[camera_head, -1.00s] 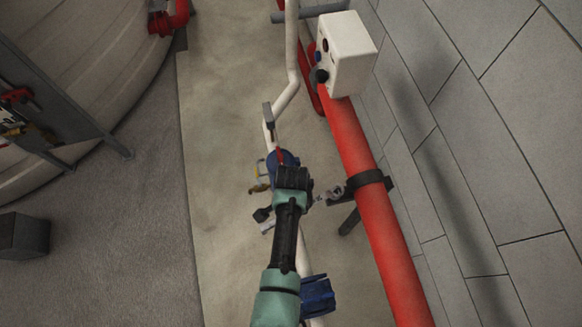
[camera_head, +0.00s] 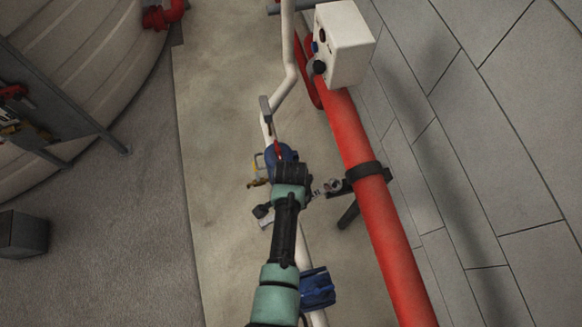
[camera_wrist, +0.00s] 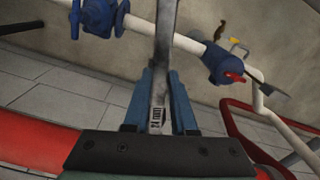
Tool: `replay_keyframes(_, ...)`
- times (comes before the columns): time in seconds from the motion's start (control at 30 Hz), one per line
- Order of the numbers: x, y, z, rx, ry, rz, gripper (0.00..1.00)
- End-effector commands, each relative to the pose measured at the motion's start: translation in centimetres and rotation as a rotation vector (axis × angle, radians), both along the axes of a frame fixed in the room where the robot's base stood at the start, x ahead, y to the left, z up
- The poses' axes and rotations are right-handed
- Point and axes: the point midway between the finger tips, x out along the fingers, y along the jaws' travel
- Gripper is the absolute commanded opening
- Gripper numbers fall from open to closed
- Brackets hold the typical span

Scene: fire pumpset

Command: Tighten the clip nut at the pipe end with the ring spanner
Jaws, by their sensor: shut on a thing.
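My gripper (camera_wrist: 160,100) is shut on the grey metal spanner (camera_wrist: 166,40), which runs up and out of the top of the wrist view. Its far end is out of that view. In the head view my gripper (camera_head: 290,172) is over the white pipe, left of the red pipe (camera_head: 352,135), and hides most of the spanner. A silver ring-like part (camera_head: 332,186) shows between my gripper and the black clip (camera_head: 363,171) around the red pipe. I cannot tell whether it is the spanner's end or clip hardware. I cannot make out the clip nut.
The white pipe (camera_head: 289,85) carries a blue valve (camera_wrist: 222,64) with a red handle and another blue fitting (camera_head: 317,288). A white box (camera_head: 343,45) stands by the tiled wall at right. A large tank (camera_head: 80,70) is at left.

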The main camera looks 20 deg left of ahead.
Motion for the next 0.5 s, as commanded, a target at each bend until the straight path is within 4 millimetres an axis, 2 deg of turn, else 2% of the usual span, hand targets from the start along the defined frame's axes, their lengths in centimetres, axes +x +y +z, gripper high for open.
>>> replay_keyframes(0.5,0.1,0.0,-1.4,0.0,-0.001,0.0,0.0)
